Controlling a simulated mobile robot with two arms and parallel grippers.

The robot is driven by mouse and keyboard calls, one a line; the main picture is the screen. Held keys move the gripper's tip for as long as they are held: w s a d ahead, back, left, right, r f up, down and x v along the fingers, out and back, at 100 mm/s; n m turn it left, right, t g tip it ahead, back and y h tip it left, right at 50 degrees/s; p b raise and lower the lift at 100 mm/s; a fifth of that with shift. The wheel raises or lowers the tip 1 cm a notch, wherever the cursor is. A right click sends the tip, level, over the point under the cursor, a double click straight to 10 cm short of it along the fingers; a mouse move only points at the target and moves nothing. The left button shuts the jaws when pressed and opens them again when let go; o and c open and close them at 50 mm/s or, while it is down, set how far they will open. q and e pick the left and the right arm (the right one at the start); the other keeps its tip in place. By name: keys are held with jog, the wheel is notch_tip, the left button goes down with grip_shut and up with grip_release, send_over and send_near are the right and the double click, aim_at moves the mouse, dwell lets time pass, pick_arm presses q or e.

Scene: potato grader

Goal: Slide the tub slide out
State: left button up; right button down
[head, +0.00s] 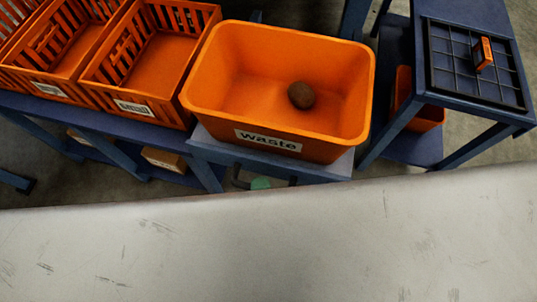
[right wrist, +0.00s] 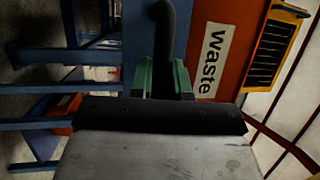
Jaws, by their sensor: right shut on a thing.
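The tub slide (head: 338,166) is a grey-blue plate under the orange waste tub (head: 360,100), on a blue frame. Its front edge shows below the tub. A dark handle (head: 237,180) is on its front; it shows as a black bar in the right wrist view (right wrist: 164,22). My right gripper (head: 260,183) is at the handle, with only a bit of green showing in the head view. In the right wrist view its green fingers (right wrist: 163,78) are shut on the handle. The waste tub also shows there, with its label (right wrist: 213,58). My left gripper is not in view.
A brown potato (head: 301,95) lies in the tub. Orange slotted crates (head: 150,60) stand on a blue bench to the left. A blue stand with a black grid (head: 455,80) and an orange-handled piece (head: 483,53) is at the right. An orange bin (head: 428,118) sits beneath it.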

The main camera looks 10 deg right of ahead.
jog(key=s, duration=0.1)
jog(key=s+a, duration=0.1)
jog(key=s, duration=0.1)
jog(key=shift+s+a+f, duration=0.1)
jog(key=shift+s+a, duration=0.05)
jog(key=shift+s, duration=0.05)
jog(key=c, duration=1.4)
grip_release()
jog(key=o, duration=0.3)
jog(key=shift+s, duration=0.15)
